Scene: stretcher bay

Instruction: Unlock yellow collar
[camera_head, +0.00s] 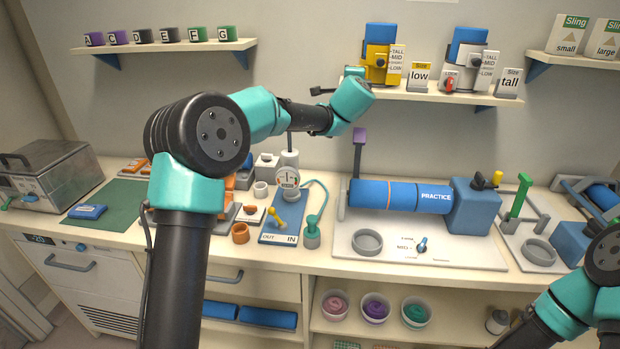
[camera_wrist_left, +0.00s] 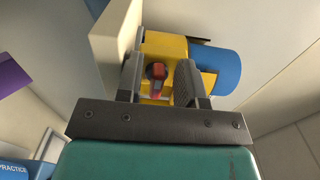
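The yellow collar (camera_head: 377,66) sits around a blue cylinder (camera_head: 381,33) on the upper right shelf. Its front carries a dark knob, beside a white height card. In the left wrist view the yellow collar (camera_wrist_left: 165,45) is straight ahead, with a red-and-black knob (camera_wrist_left: 157,72) on its face. My left gripper (camera_wrist_left: 157,82) is open, one finger on each side of that knob, with gaps showing. In the head view my left wrist hides most of the gripper. My right arm shows at the lower right; its gripper is out of frame.
A white collar (camera_head: 467,76) on a blue cylinder stands to the right on the same shelf (camera_head: 440,95). The "low" sign (camera_head: 420,77) stands close beside the yellow collar. Below, the counter holds a gauge (camera_head: 287,178) and a blue "PRACTICE" cylinder (camera_head: 400,195).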

